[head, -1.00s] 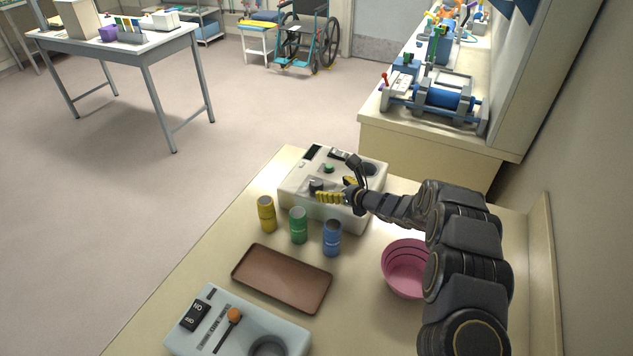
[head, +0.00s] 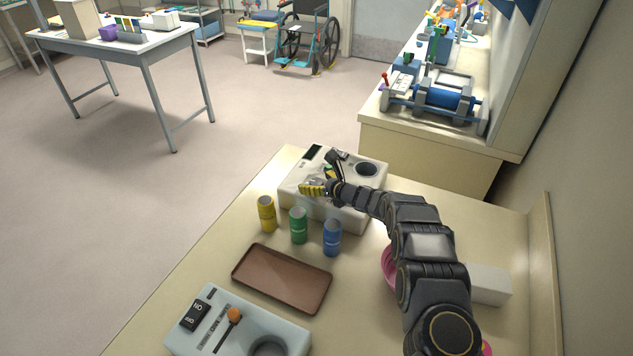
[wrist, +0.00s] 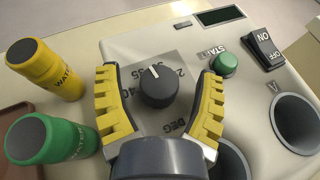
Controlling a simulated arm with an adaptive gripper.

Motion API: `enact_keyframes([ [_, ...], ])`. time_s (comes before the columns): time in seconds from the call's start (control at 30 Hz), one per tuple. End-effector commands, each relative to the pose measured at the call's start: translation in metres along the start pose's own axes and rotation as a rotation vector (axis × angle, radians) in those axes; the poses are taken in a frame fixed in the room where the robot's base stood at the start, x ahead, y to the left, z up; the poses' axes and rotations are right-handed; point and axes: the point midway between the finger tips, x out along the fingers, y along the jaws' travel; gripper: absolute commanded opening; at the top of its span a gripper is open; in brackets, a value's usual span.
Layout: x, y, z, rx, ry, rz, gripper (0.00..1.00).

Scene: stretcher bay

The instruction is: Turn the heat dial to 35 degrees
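The heat dial (wrist: 158,87) is a dark round knob with a white pointer line on a grey plate marked DEG. It is on the pale control box (head: 293,196). In the wrist view the pointer is toward the top of the picture, near small printed numbers; I cannot tell exactly which one it meets. My gripper (wrist: 160,76) has yellow ridged fingers, one on each side of the dial, with a visible gap to the knob on both sides. It is open and empty. In the head view my gripper (head: 313,189) is over the box's left part and hides the dial.
A green start button (wrist: 224,64), a black rocker switch (wrist: 263,47) and round wells (wrist: 297,122) are close to the dial. Yellow (head: 266,214), green (head: 298,226) and blue (head: 332,238) canisters stand before the box. A brown tray (head: 281,278) lies nearer.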

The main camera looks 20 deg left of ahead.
Motion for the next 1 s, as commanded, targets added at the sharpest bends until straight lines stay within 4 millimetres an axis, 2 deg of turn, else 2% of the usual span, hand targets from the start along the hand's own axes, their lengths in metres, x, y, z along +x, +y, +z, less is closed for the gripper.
enact_keyframes([
  [0.03,0.0,0.0,0.0001,-0.001,0.0,0.0,0.51],
  [0.13,0.0,0.0001,0.0001,-0.001,0.0,0.0,0.09],
  [0.17,0.0,0.0001,0.0001,-0.001,0.0,0.0,0.05],
  [0.37,0.0,-0.0007,0.0002,-0.005,-0.002,0.009,0.04],
  [1.0,0.0006,0.001,0.003,-0.102,0.005,0.239,0.05],
])
